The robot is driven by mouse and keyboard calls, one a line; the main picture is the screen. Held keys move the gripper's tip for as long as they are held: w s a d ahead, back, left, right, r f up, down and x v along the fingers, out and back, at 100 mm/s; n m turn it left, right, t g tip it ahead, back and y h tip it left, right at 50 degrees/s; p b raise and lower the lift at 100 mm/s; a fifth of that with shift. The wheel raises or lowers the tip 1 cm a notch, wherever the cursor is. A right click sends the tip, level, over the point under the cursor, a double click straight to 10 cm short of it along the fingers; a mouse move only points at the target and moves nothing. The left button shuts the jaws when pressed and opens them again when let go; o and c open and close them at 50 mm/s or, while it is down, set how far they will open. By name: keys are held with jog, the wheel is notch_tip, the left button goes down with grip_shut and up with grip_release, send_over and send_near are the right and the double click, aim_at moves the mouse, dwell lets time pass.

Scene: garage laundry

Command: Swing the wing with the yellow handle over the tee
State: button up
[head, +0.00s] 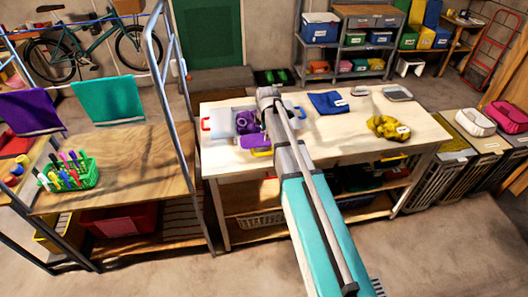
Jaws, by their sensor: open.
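A folding board (217,121) lies on the pale worktable, with a red handle (206,124) at its left side. A yellow handle (261,152) shows at its near edge and a blue handle (300,112) at its right. A crumpled purple cloth, likely the tee (247,122), lies on the board's middle. My arm crosses over the board's right part and hides much of it, including most of the wing with the yellow handle. My gripper's fingers cannot be made out in the head view; whether they touch the board is hidden.
The worktable (340,140) also holds a blue folded cloth (328,102), a yellow cloth (388,127) and a grey dish (397,94). A metal rack post (182,110) stands left of it. Hampers (455,165) stand at the right. Floor in front is clear.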

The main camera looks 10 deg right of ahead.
aim_at(264, 153)
jog(key=shift+f, duration=0.2)
jog(key=f+b, duration=0.4)
jog(key=w+f+b, duration=0.1)
jog(key=f+b, duration=0.3)
jog(key=b, duration=0.1)
jog(key=w+f+b, duration=0.1)
jog(key=f+b, duration=0.3)
jog(key=f, duration=0.1)
jog(key=shift+w+f+b, duration=0.1)
jog(key=shift+w+b, duration=0.15)
jog(key=shift+b, duration=0.05)
dwell(0.5)
dwell(0.3)
grip_shut()
jog(key=shift+d, duration=0.1)
